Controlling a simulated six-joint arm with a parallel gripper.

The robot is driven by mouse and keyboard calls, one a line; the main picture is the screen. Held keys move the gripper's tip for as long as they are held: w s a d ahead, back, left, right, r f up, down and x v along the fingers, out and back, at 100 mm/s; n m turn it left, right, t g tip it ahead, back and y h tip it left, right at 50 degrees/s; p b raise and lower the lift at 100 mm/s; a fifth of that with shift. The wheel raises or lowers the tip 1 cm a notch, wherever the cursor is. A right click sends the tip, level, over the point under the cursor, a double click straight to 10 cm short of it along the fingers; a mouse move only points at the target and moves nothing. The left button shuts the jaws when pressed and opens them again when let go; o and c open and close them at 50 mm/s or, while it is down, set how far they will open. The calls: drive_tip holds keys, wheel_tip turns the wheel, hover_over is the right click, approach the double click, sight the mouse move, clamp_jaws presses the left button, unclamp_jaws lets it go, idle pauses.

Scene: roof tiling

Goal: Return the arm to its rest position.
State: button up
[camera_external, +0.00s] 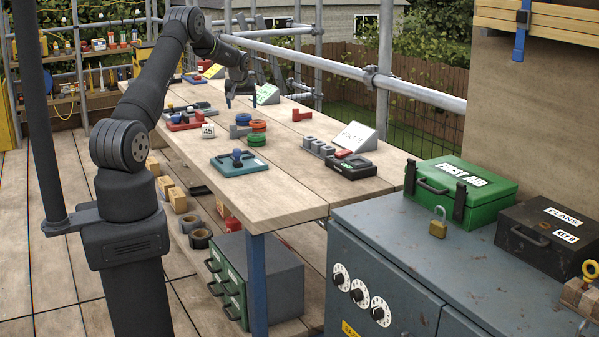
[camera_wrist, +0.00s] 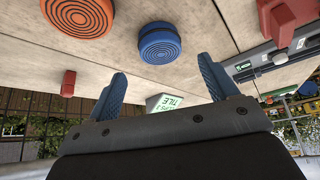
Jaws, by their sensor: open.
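My gripper (camera_external: 241,96) is raised above the wooden workbench (camera_external: 285,190), toward its far end, with the fingers pointing down. In the wrist view its two blue fingers (camera_wrist: 162,82) stand apart with nothing between them. In the wrist view a blue ribbed disc (camera_wrist: 160,43) and an orange ribbed disc (camera_wrist: 77,15) lie on the bench, apart from the fingers. In the external view an orange disc (camera_external: 258,126) and a green disc (camera_external: 256,140) lie near the bench's middle.
A red block (camera_external: 302,115), sloped sign (camera_external: 355,137), grey blocks (camera_external: 318,147), black device (camera_external: 351,168) and teal tray (camera_external: 225,165) occupy the bench. Scaffold rails (camera_external: 350,73) run along its far side. A metal cabinet (camera_external: 400,245) with a green first aid box (camera_external: 462,185) stands at right.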

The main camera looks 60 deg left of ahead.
sight(243, 116)
drive_tip(key=x, duration=0.7)
drive_tip(key=shift+f, duration=0.2)
drive_tip(key=shift+r, duration=0.1)
drive_tip(key=shift+r, duration=0.15)
